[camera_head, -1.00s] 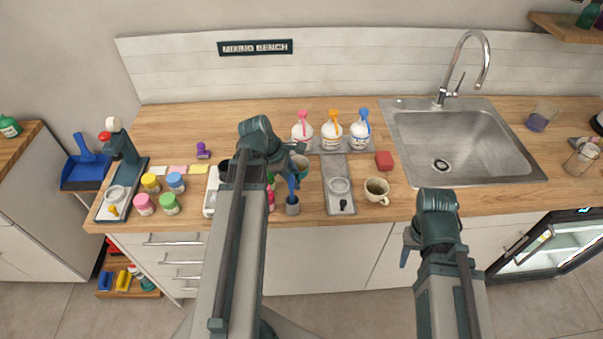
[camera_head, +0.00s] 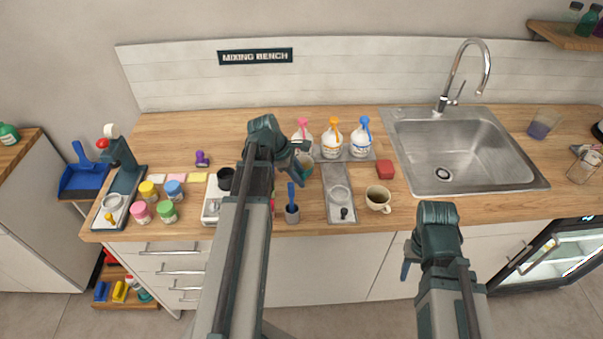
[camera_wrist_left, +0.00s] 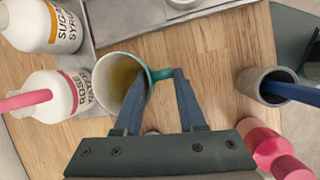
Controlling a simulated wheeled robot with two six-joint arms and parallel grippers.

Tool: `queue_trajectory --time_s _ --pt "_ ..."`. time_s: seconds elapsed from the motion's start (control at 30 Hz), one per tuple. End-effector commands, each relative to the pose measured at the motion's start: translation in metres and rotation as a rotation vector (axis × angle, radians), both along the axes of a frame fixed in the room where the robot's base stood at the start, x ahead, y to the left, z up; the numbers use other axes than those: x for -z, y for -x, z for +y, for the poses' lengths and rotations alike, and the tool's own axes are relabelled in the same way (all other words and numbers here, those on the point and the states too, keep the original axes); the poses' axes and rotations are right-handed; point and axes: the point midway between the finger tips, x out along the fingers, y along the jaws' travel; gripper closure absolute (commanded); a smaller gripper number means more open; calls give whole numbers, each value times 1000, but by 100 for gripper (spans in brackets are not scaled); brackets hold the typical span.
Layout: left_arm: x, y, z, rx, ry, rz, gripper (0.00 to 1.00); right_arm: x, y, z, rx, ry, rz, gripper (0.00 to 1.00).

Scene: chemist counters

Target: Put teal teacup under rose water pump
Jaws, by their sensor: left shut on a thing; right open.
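My left gripper (camera_wrist_left: 158,92) is shut on the handle of the teal teacup (camera_wrist_left: 118,75); the cup holds a yellow-brown liquid. In the head view the teacup (camera_head: 305,167) is just in front of the pumps, partly behind my left gripper (camera_head: 296,166). The rose water pump (camera_head: 303,136) is a white bottle with a pink top; in the left wrist view its label and pink nozzle (camera_wrist_left: 26,101) lie beside the cup. The cup's rim appears close to the bottle; I cannot tell if they touch. My right gripper (camera_head: 407,262) is open and empty, before the counter front.
A sugar syrup pump (camera_head: 332,142) and a blue-topped pump (camera_head: 361,138) stand right of the rose water on a grey tray. The sink (camera_head: 460,150) is further right.

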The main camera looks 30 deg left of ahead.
Motion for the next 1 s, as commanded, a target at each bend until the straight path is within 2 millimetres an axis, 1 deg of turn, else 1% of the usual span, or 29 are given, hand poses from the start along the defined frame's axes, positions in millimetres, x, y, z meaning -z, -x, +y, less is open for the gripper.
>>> queue_trajectory --time_s 0.03,0.17,0.2,0.23,0.3,0.63,0.73,0.77,0.9,0.93,1.0 --pt "0 -9 3 1 0 0 100 0 0 0 0 0 0 50" --pt "0 -24 7 0 0 0 100 0 0 0 0 0 0 50" --pt "4 -25 7 0 0 0 100 4 0 0 0 0 0 50" --pt "9 -23 6 0 0 0 100 9 0 0 0 0 0 50" --pt "13 -22 6 0 0 0 100 13 0 0 0 0 0 50" --pt "12 -22 6 0 0 0 100 12 0 0 0 0 0 50" --pt "15 -22 6 0 0 0 100 15 0 0 0 0 0 50" --pt "14 -22 6 0 0 0 57 14 0 0 0 0 0 50" --pt "14 -22 6 0 0 0 32 14 0 0 0 0 0 50" --pt "14 -22 6 0 0 0 30 14 0 0 0 0 0 50" --pt "14 -22 6 0 0 0 30 14 0 0 0 0 0 50"
